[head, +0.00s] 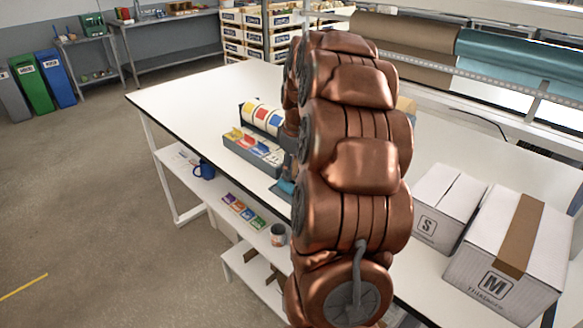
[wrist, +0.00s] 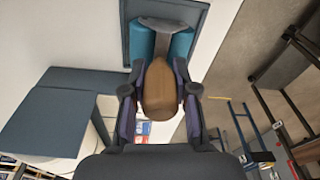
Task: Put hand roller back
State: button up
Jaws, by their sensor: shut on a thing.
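My gripper (wrist: 160,72) is shut on the brown handle of the hand roller (wrist: 161,92) in the wrist view. Past the fingertips are the roller's grey neck and a teal part on either side of it. This teal end overlaps a dark blue-grey tray (wrist: 128,28) on the white table; I cannot tell whether it rests in it or hovers above. In the head view my arm hides the gripper and most of the roller; a small teal patch (head: 287,186) shows beside the arm.
On the white table (head: 190,100) stand a colored roll rack (head: 262,117), a grey bin of colored items (head: 252,150), and boxes marked S (head: 440,205) and M (head: 500,285). The table's far left is clear.

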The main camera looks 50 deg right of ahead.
jog(key=shift+f, duration=0.25)
jog(key=shift+f, duration=0.15)
jog(key=o, duration=1)
jog(key=shift+c, duration=0.2)
jog(key=shift+s+d+r+b, duration=0.1)
jog(key=shift+s+r+b, duration=0.25)
jog(key=shift+r, duration=1.7)
jog(key=shift+s+r+b, duration=0.1)
jog(key=shift+r+b, duration=0.35)
jog(key=shift+r, duration=1.55)
jog(key=shift+s+d+r+b, duration=0.1)
jog(key=shift+s+r+b, duration=0.25)
jog(key=shift+r, duration=1.7)
jog(key=shift+w, duration=0.1)
